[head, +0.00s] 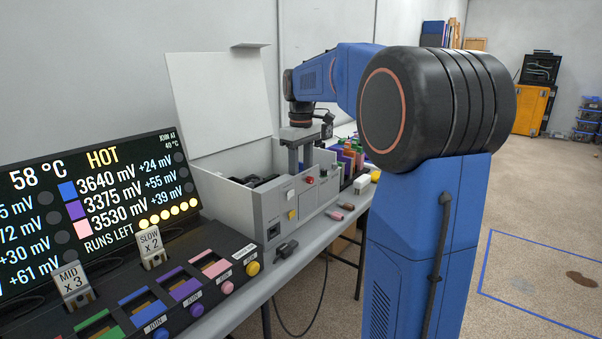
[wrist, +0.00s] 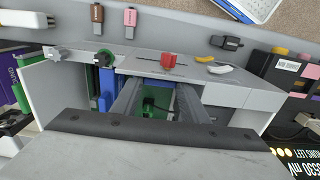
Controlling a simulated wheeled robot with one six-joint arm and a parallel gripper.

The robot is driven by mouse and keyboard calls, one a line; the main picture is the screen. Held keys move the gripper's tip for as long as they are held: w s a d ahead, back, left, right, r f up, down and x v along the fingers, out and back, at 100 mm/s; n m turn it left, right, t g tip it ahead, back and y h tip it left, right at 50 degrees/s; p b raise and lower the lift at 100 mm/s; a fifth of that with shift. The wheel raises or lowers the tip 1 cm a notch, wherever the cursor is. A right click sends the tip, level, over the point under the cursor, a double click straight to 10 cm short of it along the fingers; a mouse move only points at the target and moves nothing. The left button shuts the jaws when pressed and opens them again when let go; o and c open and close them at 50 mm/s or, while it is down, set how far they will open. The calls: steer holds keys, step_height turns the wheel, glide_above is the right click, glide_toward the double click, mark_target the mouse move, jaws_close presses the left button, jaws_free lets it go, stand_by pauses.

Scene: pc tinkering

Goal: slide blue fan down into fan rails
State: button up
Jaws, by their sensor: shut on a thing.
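My gripper (wrist: 158,90) points down inside the open white computer case and is shut. In the head view my gripper (head: 299,160) is partly hidden by the case's front panel. In the wrist view a blue part (wrist: 106,90), which I take for the blue fan, shows beside the left finger. Most of it is hidden by the finger and the gripper body. A green part with a dark middle and a black cable shows between the fingers. I cannot make out the fan rails, nor whether the fan is in them.
The computer case (head: 228,205) stands on a grey bench with its lid (head: 212,95) raised behind. A red knob (wrist: 168,61) and other controls are on its panel. The black display (head: 90,195) and a rack of coloured modules (head: 170,295) are at left.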

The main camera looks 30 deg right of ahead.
steer(key=shift+f, duration=0.2)
steer(key=o, duration=1.3)
steer(key=shift+r, duration=2.45)
step_height(320, 180, up, 17)
steer(key=shift+r, duration=0.2)
